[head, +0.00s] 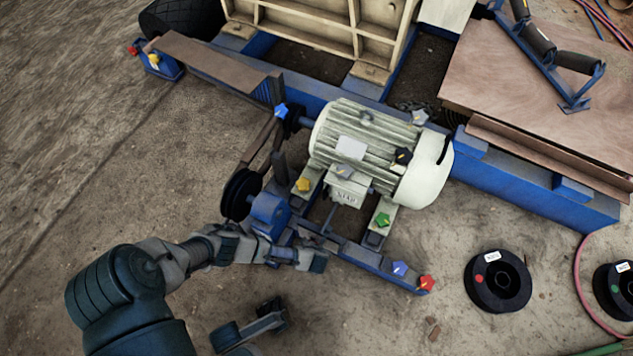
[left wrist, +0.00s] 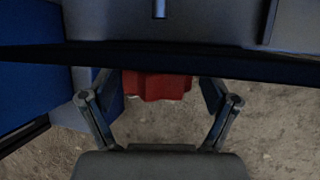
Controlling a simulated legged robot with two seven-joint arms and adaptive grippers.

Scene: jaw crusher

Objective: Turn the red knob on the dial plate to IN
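A red star-shaped knob (head: 427,283) sits at the right end of the blue motor rail in the head view. In the left wrist view a faceted red piece (left wrist: 157,86) shows between my fingers, its upper part hidden by a dark bar; I cannot tell whether it is the same knob. My left gripper (head: 312,259) is low beside the front of the blue rail, left of the red knob. In the left wrist view its fingers (left wrist: 158,100) are spread, with no visible contact on the red piece. I cannot make out the dial plate or its markings. A dark jointed part (head: 252,328) at the bottom may be my right gripper.
A pale motor (head: 365,150) stands behind my left gripper, with yellow (head: 304,184), green (head: 382,220) and blue (head: 399,268) knobs around it. A black pulley (head: 240,194) is close to my forearm. Black reels (head: 498,281) lie at right. Bare ground is in front.

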